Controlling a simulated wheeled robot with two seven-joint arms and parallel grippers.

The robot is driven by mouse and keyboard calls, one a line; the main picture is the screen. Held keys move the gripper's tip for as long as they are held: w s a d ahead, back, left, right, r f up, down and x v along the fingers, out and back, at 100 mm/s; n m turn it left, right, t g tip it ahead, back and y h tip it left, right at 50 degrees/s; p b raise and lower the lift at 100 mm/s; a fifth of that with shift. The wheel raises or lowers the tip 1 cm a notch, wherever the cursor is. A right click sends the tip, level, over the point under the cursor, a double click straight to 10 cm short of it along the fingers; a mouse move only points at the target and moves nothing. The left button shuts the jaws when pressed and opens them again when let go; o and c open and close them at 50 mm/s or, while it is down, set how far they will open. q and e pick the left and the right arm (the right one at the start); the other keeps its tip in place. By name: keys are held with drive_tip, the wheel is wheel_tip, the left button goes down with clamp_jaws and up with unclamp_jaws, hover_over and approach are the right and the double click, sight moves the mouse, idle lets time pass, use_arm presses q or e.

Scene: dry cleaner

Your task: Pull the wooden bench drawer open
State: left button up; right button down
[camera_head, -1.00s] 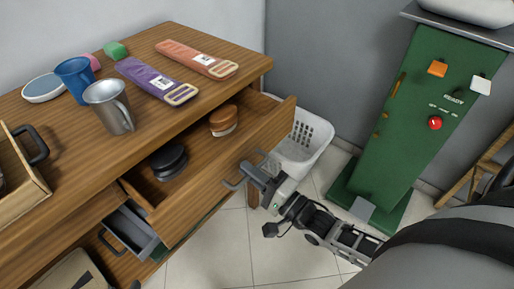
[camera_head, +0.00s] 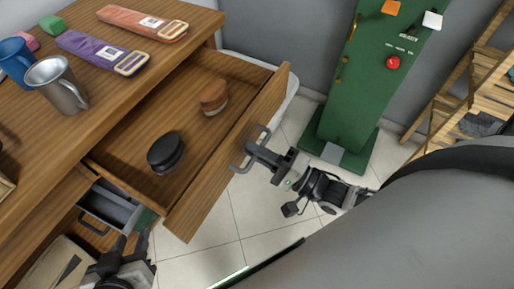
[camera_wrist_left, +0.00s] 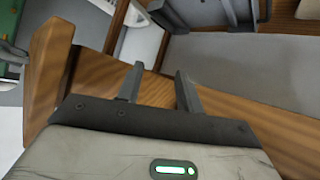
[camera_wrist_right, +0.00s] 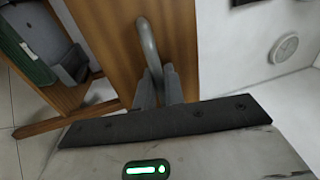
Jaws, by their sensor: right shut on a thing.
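The wooden bench drawer (camera_head: 225,165) stands well out from the bench (camera_head: 120,85), with its inside showing. A black oval brush-like thing (camera_head: 165,152) and a brown one (camera_head: 214,97) lie in it. My right gripper (camera_head: 257,153) is shut on the drawer's grey bar handle (camera_head: 238,167). The right wrist view shows the handle (camera_wrist_right: 147,42) rising from between the closed fingers (camera_wrist_right: 158,85). My left gripper (camera_head: 130,245) is low at the bottom left, below the drawer's near corner. Its fingers (camera_wrist_left: 158,85) are apart and empty in the left wrist view.
A smaller grey drawer (camera_head: 112,208) stands partly out beneath. A metal mug (camera_head: 58,85), a blue mug (camera_head: 16,60) and purple and orange packets (camera_head: 145,22) are on the benchtop. A green press stand (camera_head: 350,100) and wooden rack (camera_head: 450,100) stand right. Tiled floor (camera_head: 215,220) is clear in front.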

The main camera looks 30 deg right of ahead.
drive_tip(key=c, duration=1.9)
unclamp_jaws()
use_arm(q)
drive_tip(key=shift+d+f+b, duration=0.1)
drive_tip(key=shift+f+b, duration=0.05)
drive_tip(key=shift+b, duration=0.55)
use_arm(e)
drive_tip(key=v, duration=1.6)
drive_tip(key=shift+r, duration=0.15)
